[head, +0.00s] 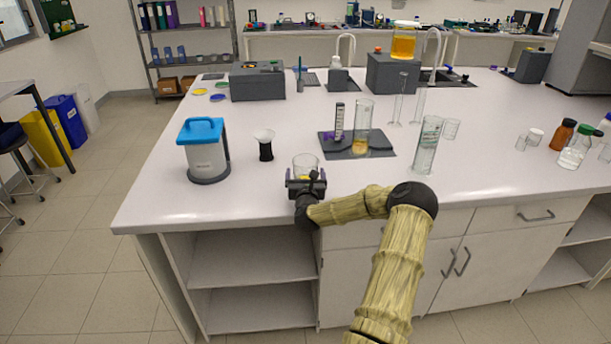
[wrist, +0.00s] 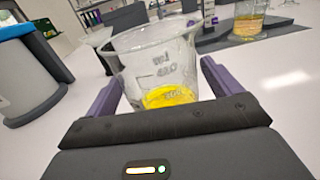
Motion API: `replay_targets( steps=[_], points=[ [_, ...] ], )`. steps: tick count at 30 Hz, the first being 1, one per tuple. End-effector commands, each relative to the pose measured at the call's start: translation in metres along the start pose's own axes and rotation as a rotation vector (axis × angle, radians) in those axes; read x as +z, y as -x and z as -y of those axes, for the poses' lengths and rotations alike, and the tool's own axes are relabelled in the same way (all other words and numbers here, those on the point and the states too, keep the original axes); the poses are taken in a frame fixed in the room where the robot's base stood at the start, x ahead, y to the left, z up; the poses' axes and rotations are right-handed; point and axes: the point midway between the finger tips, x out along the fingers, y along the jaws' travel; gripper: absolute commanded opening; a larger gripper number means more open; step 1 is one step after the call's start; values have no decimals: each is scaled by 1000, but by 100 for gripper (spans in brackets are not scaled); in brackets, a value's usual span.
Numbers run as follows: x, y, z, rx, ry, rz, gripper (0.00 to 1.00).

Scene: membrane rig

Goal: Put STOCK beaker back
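A clear glass beaker (head: 306,161) with grey markings is at my gripper (head: 306,184), near the front edge of the bench. In the wrist view the beaker (wrist: 165,65) stands upright between the two purple fingers of my gripper (wrist: 160,72). The fingers appear to press on its sides. A yellow patch with small blurred text shows low on the beaker; I cannot read it for certain as STOCK. Its base is hidden behind my gripper, so I cannot tell whether it touches the bench. Yellow, green and blue discs (head: 200,91) lie at the back left of the bench.
A blue-lidded grey container (head: 205,152) and a small black-based funnel-like piece (head: 265,146) stand to the left. A dark tray (head: 385,153) behind my gripper holds a glass vessel with amber liquid (head: 361,128). A tall cylinder (head: 426,145) stands to the right. The bench's front left is clear.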

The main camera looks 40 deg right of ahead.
Motion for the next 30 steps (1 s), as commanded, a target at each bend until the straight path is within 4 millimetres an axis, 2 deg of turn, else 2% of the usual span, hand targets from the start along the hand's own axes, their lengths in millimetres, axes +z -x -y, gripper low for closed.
replay_targets(
  steps=[11, 14, 20, 30],
  points=[
    [3, 0, 0, 0, 0, 0, 93],
    [2, 6, 0, 0, 0, 0, 93],
    [1, 31, 0, 1, -1, -1, 93],
    [0, 86, 0, 1, 0, -2, 93]
  ],
)
